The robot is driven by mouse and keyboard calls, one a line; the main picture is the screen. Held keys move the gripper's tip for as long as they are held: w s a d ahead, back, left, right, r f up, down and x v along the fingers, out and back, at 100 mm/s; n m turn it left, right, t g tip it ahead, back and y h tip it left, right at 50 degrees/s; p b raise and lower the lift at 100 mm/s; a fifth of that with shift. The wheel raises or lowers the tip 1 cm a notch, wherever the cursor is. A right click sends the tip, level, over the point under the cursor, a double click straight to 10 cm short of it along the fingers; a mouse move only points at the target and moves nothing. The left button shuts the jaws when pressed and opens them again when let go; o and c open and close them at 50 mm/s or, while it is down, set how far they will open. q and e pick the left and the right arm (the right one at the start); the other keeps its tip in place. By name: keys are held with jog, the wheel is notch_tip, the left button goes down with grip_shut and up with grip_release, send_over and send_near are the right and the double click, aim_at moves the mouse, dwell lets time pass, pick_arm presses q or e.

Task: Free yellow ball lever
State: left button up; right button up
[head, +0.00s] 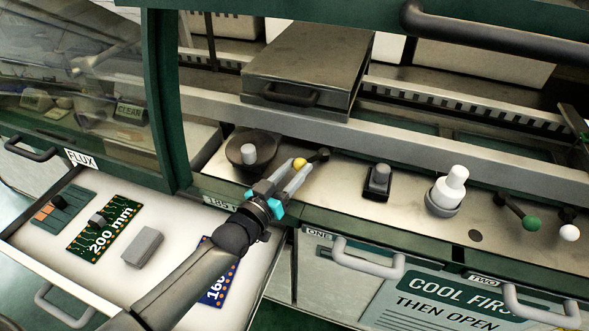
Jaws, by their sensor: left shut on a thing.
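The yellow ball (299,164) is the knob of a short dark lever (318,155) on the machine's pale ledge. My left gripper (296,169) reaches up from the lower left, with its two fingers on either side of the yellow ball, shut on it. The fingers hide part of the ball. The lever's pivot shows just right of the ball. My right gripper is not in view.
A round black dish with a grey knob (249,153) stands left of the lever. A black switch (378,182), a white knob (447,191), a green ball lever (530,222) and a white ball lever (569,232) are to the right. An open FLUX drawer (150,206) holds boards below left.

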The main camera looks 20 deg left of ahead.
pick_arm(q)
grip_shut()
dwell(0.9)
